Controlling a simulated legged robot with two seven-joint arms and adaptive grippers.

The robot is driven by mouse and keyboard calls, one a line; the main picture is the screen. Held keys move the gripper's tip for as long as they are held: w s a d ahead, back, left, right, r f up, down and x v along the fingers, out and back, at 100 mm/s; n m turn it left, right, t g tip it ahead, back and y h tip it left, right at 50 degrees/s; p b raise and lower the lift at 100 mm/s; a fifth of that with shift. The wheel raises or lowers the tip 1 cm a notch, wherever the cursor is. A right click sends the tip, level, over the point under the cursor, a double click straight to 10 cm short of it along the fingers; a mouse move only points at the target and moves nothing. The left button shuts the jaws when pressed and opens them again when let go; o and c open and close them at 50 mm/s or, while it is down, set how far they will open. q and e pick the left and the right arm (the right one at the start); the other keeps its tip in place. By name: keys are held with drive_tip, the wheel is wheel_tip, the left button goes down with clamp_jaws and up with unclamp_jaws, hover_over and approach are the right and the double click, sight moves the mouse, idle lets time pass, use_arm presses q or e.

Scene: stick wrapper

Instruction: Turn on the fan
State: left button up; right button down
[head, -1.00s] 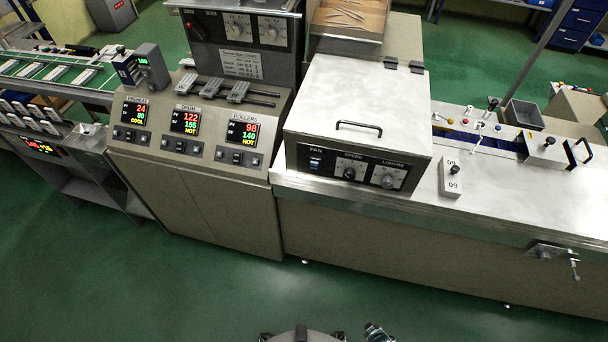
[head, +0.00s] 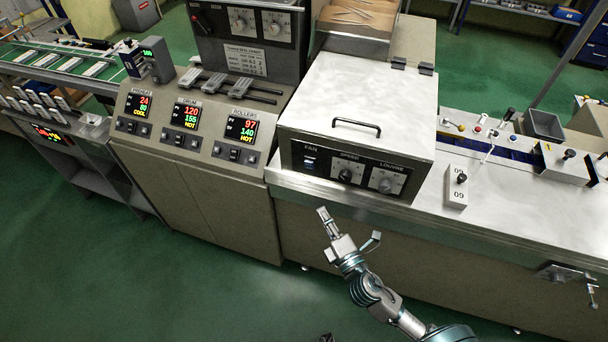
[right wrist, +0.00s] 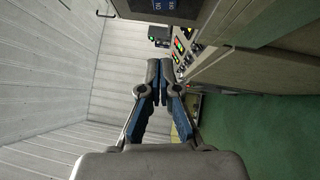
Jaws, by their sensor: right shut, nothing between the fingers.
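The fan box (head: 360,105) is a pale metal housing with a black handle on its lid, standing on the steel bench. Its black front panel carries the label FAN above a small rocker switch (head: 310,166), with a SPEED knob (head: 345,174) and a LOUVRE knob (head: 386,184) to the right. My right gripper (head: 323,213) is below and in front of the panel, apart from it, pointing up. In the right wrist view its fingers (right wrist: 159,68) are together with nothing between them. My left gripper is not in view.
A control console (head: 195,130) with several red and green displays stands left of the fan box. A small block with a black knob (head: 457,187) sits on the bench to the right. The green floor (head: 210,295) in front is clear.

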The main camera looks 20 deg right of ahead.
drive_tip(key=p, duration=0.3)
approach(309, 165)
drive_tip(key=w+a, duration=0.3)
drive_tip(key=w, duration=0.3)
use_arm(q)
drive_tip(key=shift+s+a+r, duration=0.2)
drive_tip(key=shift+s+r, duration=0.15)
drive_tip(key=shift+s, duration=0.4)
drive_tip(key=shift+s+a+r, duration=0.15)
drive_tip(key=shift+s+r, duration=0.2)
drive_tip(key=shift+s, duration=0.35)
use_arm(e)
drive_tip(key=shift+w+d+r, duration=0.35)
drive_tip(key=shift+d+r, duration=0.05)
drive_tip(key=shift+r, duration=0.15)
